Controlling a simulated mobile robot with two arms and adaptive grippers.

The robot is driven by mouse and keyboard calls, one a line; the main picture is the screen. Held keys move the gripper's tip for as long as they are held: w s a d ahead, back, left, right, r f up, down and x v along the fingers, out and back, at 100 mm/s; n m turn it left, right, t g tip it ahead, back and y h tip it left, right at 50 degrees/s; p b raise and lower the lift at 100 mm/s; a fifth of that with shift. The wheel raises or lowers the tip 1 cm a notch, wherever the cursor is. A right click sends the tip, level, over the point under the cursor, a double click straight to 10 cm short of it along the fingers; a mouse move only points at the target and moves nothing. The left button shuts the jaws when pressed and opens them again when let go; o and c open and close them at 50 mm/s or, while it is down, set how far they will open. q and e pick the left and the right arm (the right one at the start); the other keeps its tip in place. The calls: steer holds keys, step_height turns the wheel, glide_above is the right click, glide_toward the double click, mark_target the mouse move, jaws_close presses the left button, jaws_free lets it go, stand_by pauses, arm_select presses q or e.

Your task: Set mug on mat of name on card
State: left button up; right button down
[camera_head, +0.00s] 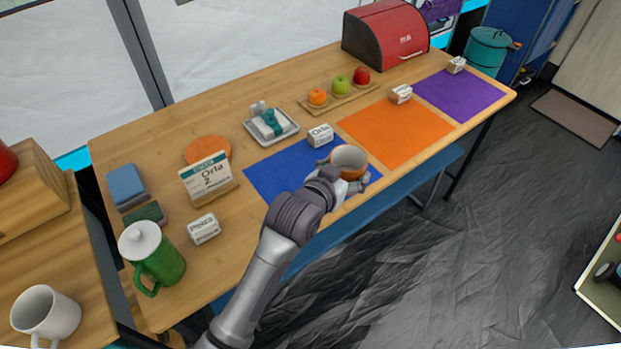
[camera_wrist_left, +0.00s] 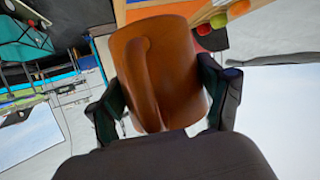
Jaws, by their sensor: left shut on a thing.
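The card (camera_head: 207,178) stands on the left part of the table and reads "Orla" with a 2 below. A name block reading "Orla" (camera_head: 320,135) stands at the back edge of the blue mat (camera_head: 280,172). My left gripper (camera_head: 345,180) is shut on an orange mug (camera_head: 348,160) with a pale inside. The mug is upright and shows over the right end of the blue mat; its base is hidden, so I cannot tell whether it touches. In the left wrist view the mug (camera_wrist_left: 180,65) sits between the fingers (camera_wrist_left: 160,105). My right gripper is out of view.
An orange mat (camera_head: 395,130) and a purple mat (camera_head: 460,95) lie to the right, each with a name block behind. A "Petra" block (camera_head: 205,229), green pitcher (camera_head: 158,262), napkin tray (camera_head: 271,125) and fruit board (camera_head: 340,97) stand around. A white mug (camera_head: 46,314) is at lower left.

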arm_select(q)
steer(key=w+a+f, duration=0.2)
steer(key=a, duration=0.1)
steer(key=w+a+f, duration=0.4)
steer(key=w+a, duration=0.1)
steer(key=shift+w+a+f, duration=0.1)
steer(key=shift+a+f, duration=0.2)
steer(key=shift+a, duration=0.05)
step_height(320, 180, down, 4)
steer(key=shift+r, duration=0.1)
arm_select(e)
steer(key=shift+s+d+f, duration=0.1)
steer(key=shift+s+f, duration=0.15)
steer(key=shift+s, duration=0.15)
arm_select(q)
steer(key=shift+f, duration=0.2)
steer(key=shift+f+b, duration=0.1)
steer(key=shift+b, duration=0.25)
steer(key=o, duration=1.3)
